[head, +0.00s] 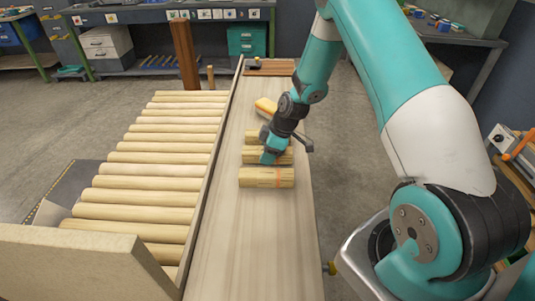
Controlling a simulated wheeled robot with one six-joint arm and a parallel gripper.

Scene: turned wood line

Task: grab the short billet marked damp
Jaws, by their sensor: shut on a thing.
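Several short pale wood billets lie crosswise in a row on a long wooden bench (225,240). The front billet (258,178) has an orange band near its right end. Just behind it lies a middle billet (251,156), and a back billet (250,137) lies partly hidden behind my gripper. My gripper (271,156) points down at the middle billet and is shut on it. The gripper covers part of that billet. I cannot read a damp mark on any billet.
An orange and pale object (265,106) lies farther back on the bench. A brown slatted mat (270,67) is at the far end. A rack of long pale rollers (150,170) runs along the left, behind a raised bench edge. The bench front is clear.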

